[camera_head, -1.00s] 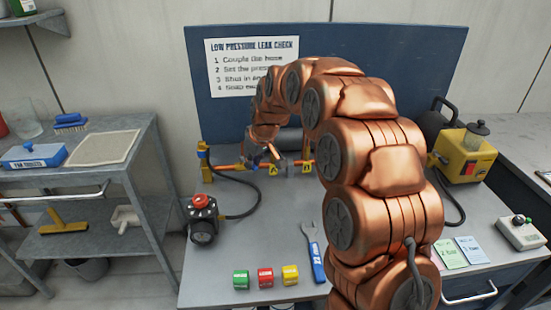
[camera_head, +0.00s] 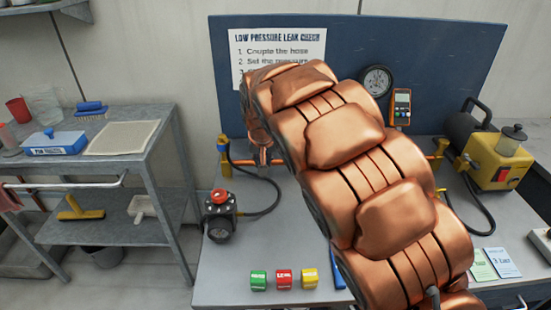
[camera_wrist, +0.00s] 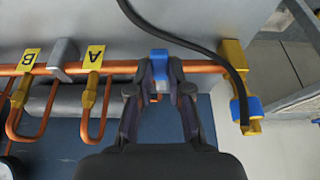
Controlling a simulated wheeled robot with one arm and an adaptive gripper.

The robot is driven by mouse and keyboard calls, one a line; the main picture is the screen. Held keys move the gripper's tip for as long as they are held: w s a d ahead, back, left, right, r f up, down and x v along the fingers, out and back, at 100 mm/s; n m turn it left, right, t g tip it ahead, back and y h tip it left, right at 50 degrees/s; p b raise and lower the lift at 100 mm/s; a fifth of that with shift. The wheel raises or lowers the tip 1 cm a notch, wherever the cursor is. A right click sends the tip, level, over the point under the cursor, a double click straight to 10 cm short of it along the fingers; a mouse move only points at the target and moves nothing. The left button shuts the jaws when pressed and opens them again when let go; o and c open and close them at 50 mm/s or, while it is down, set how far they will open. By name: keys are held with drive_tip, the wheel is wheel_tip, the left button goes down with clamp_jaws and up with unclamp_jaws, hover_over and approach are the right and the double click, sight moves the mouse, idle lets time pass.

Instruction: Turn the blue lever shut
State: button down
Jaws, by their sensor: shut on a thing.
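The blue lever (camera_wrist: 159,57) shows in the wrist view as a short blue block at the copper pipe (camera_wrist: 208,67). My gripper (camera_wrist: 160,75) has its two dark fingers closed on either side of it, and the fingers hide part of it. In the head view my arm hides the lever and most of the gripper. A yellow end fitting (camera_wrist: 234,75) with a separate blue part (camera_wrist: 247,108) sits to the right on the same pipe. That fitting also shows in the head view (camera_head: 225,158), left of my arm.
A black hose (camera_wrist: 185,42) passes close to the gripper. Yellow tags A (camera_wrist: 95,57) and B (camera_wrist: 29,62) hang left. On the bench are a black device with a red knob (camera_head: 219,213), green (camera_head: 259,280), red (camera_head: 284,279) and yellow (camera_head: 310,279) blocks. A shelf cart stands left.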

idle(0.4)
drive_tip(key=c, duration=1.1)
unclamp_jaws()
drive_tip(key=shift+r, duration=0.2)
drive_tip(key=v, duration=1.1)
drive_tip(key=shift+s+r, duration=0.2)
drive_tip(key=shift+r, duration=0.1)
